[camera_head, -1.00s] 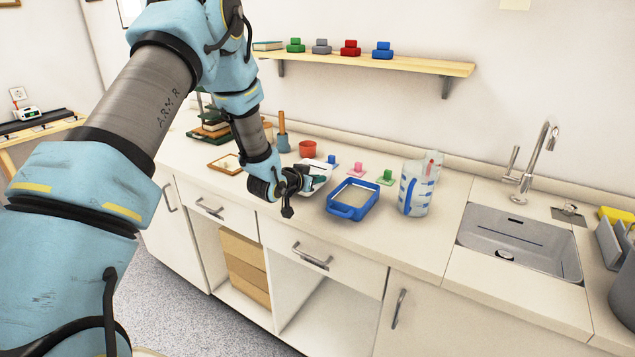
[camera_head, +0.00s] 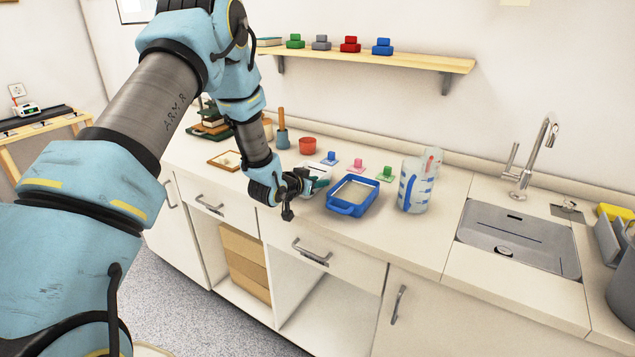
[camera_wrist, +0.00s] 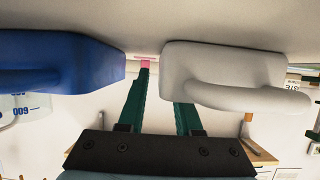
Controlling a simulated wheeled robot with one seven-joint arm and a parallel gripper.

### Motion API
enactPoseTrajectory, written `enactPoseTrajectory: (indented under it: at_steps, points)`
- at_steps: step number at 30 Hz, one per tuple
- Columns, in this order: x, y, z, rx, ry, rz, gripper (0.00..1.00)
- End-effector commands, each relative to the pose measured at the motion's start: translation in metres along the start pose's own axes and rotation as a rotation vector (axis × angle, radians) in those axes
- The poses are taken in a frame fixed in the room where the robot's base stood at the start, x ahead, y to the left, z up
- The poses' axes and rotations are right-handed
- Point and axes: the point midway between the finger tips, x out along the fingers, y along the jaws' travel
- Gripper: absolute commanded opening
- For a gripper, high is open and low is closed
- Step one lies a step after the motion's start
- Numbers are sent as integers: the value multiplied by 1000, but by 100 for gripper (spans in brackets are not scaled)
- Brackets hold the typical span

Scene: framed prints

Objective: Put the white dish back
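The white dish (camera_head: 319,171) is on the counter left of the blue dish (camera_head: 355,195), mostly hidden behind my gripper (camera_head: 317,185) in the head view. The wrist view, upside down, shows the white dish (camera_wrist: 215,75) close at the right, with its loop handle towards me. The blue dish (camera_wrist: 60,62) is at the left there. My gripper's green fingers (camera_wrist: 161,85) are apart; the white dish covers the tip of the right-hand one. I cannot tell whether a finger touches the dish.
Pink (camera_head: 357,165), blue (camera_head: 330,158) and green (camera_head: 386,174) knobbed pieces stand behind the dishes. A red pot (camera_head: 307,146) is behind at the left. The counter before the sink (camera_head: 520,240) is clear.

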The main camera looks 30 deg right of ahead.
Motion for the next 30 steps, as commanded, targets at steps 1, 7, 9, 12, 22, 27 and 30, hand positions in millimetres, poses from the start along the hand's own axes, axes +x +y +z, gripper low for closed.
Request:
enactPoseTrajectory:
  at_steps: [1,7,9,12,22,27,30]
  points:
    - [0,0,0,0,0,0,33]
    - [-6,-1,-2,0,0,-1,33]
    - [-17,-1,-1,0,0,-2,33]
    - [-37,-1,-1,0,1,-3,33]
    - [-102,-1,-1,0,1,-2,33]
    - [-118,0,-2,0,1,-1,33]
    - [-121,0,-2,0,0,0,33]
